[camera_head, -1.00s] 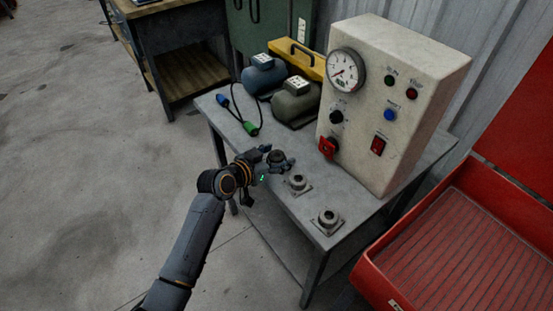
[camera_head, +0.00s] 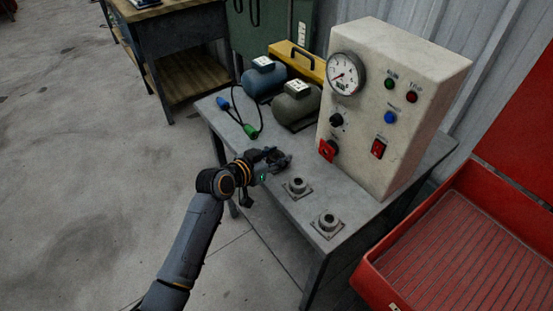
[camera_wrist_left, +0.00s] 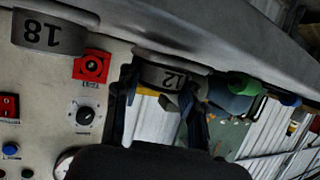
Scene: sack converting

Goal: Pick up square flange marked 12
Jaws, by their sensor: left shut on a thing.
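The square flange marked 12 (camera_wrist_left: 168,78) shows in the left wrist view, between my fingers, with its number upside down. It appears to be at the grey table top; I cannot tell whether it is lifted. My left gripper (camera_head: 279,159) is shut on it and hides most of it in the head view. Two other square flanges stand on the table in the head view: one in the middle (camera_head: 297,187) and one nearer the front corner (camera_head: 327,224). My right gripper is not in view.
The grey table (camera_head: 300,213) also carries a white control box (camera_head: 400,100) close behind the flanges, blue (camera_head: 263,78) and olive (camera_head: 297,103) motors, and cables with a green connector (camera_head: 250,131). A red tray (camera_head: 455,245) stands at the right.

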